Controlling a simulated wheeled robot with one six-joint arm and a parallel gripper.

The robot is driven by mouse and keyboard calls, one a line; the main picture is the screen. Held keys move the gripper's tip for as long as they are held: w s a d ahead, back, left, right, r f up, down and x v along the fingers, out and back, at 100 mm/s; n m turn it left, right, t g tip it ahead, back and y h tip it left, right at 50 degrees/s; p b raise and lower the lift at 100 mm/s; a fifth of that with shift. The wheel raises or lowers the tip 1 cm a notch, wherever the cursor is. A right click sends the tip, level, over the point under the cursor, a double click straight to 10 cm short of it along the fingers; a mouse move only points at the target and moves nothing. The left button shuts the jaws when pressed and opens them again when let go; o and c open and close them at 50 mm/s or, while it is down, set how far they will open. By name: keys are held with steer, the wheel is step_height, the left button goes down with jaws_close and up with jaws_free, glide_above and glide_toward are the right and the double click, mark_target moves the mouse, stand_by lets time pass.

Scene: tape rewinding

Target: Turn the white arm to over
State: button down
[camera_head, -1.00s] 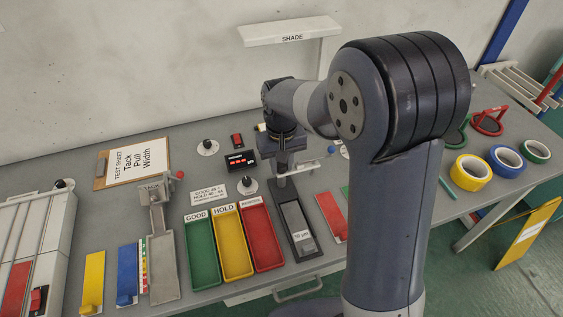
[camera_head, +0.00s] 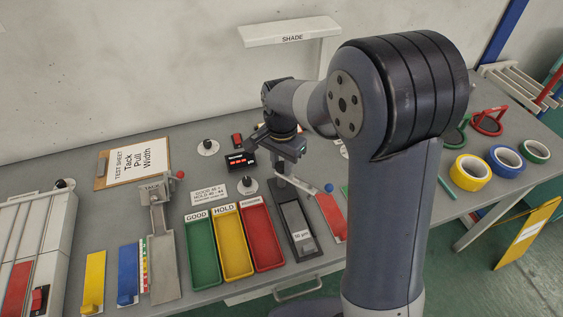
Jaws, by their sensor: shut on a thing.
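The white arm (camera_head: 308,185) is a thin light bar with a blue ball (camera_head: 329,188) at its tip. It points right and a little towards the front of the bench, over the dark gauge base (camera_head: 296,229). My gripper (camera_head: 281,165) is above the gauge's upright post, at the inner end of the white arm. It is shut on the arm's pivot end. The fingertips are small and partly hidden by the wrist. I cannot make out a mark reading "over".
Green (camera_head: 203,263), yellow (camera_head: 232,252) and red (camera_head: 263,246) trays lie left of the gauge. A black display box (camera_head: 238,160) and a dark knob (camera_head: 249,184) are close by. A red strip (camera_head: 331,216) lies to the right. The white shade (camera_head: 290,32) overhangs behind.

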steer(key=m, duration=0.3)
steer(key=shift+m, duration=2.1)
steer(key=c, duration=1.1)
jaws_free()
steer(key=shift+c, duration=0.2)
steer(key=shift+r, duration=0.1)
step_height(320, 180, up, 11)
steer(key=shift+f, duration=0.2)
